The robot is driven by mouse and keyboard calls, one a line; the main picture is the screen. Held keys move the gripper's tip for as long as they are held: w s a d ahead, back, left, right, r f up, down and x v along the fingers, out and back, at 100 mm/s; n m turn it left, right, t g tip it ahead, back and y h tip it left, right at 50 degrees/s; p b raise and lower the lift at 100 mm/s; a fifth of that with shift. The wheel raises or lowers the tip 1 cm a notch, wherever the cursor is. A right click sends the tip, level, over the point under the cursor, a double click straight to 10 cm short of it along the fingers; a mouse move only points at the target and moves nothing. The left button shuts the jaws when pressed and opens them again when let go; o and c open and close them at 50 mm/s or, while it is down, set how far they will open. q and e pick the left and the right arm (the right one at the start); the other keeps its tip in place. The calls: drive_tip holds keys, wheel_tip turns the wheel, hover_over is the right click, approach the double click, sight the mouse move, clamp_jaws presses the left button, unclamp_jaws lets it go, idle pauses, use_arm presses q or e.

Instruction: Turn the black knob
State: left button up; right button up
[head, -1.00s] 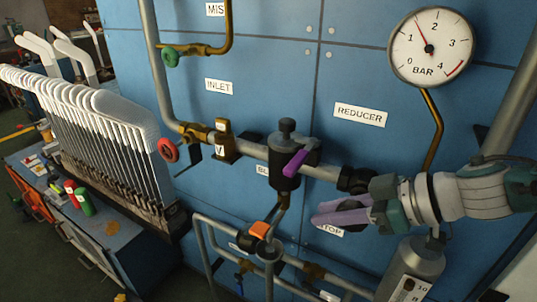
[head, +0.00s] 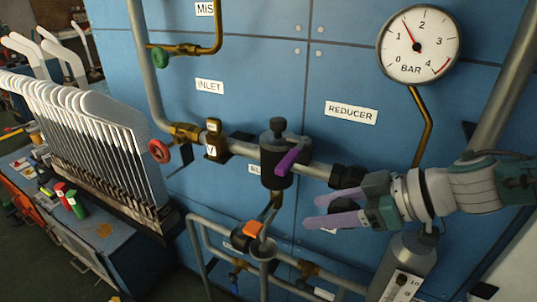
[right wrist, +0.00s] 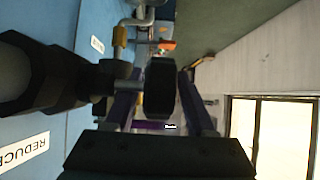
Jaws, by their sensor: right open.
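The black knob (right wrist: 160,88) shows in the right wrist view on a short grey stem from a black fitting (right wrist: 40,70). In the head view the fitting (head: 345,176) sits on the grey pipe below the REDUCER label, partly hidden by my right gripper. My right gripper (head: 328,208) points left there, its two purple fingers apart with nothing clamped. In the wrist view the knob appears between the fingers (right wrist: 158,100). I cannot tell whether either finger touches it. My left gripper is not in view.
A black cylinder (head: 276,165) with a purple lever (head: 289,158) is left of my fingers. A pressure gauge (head: 419,45) hangs above right. A red handwheel (head: 159,151) and green valve (head: 163,57) are left. Pipes with an orange handle (head: 253,229) run below.

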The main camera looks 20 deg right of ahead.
sight(353, 206)
drive_tip(key=p+v, duration=0.1)
drive_tip(key=v, duration=0.8)
drive_tip(key=shift+s+d+r, duration=0.15)
drive_tip(key=shift+s+d, duration=0.05)
